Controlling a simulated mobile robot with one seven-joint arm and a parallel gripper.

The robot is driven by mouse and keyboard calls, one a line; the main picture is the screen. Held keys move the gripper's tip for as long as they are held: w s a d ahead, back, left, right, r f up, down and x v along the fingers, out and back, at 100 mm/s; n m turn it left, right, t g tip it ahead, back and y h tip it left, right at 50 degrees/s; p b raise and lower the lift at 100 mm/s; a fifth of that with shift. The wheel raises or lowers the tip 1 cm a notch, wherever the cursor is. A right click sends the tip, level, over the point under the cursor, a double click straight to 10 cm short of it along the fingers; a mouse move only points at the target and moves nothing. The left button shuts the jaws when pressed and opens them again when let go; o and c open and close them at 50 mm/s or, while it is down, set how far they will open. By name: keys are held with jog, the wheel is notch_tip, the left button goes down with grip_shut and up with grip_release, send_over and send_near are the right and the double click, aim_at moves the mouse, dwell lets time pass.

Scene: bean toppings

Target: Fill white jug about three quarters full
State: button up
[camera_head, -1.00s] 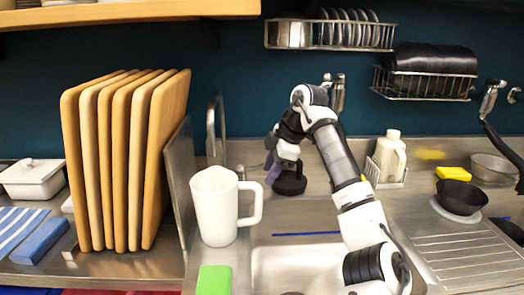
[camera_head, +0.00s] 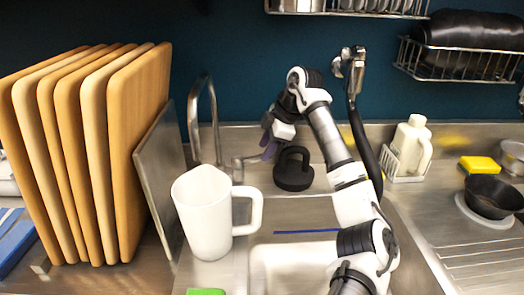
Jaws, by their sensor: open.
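The white jug (camera_head: 205,222) stands upright on the steel counter, left of the sink, with its handle to the right. I cannot see how much is in it. My gripper (camera_head: 268,144) is open and empty, behind and right of the jug, near the faucet (camera_head: 209,125). The faucet is a curved metal spout behind the jug. The sink basin (camera_head: 295,262) is right of the jug, partly hidden by my arm.
Wooden boards (camera_head: 95,150) and a metal panel (camera_head: 157,180) stand left of the jug. A black kettlebell-shaped object (camera_head: 293,174) sits behind the sink. A cream bottle (camera_head: 410,145), yellow sponge (camera_head: 480,164) and black bowl (camera_head: 493,196) are on the right. A green item (camera_head: 206,292) lies in front of the jug.

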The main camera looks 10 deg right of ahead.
aim_at(252, 159)
jog(key=shift+x, duration=1.6)
jog(key=shift+c, duration=0.3)
grip_shut()
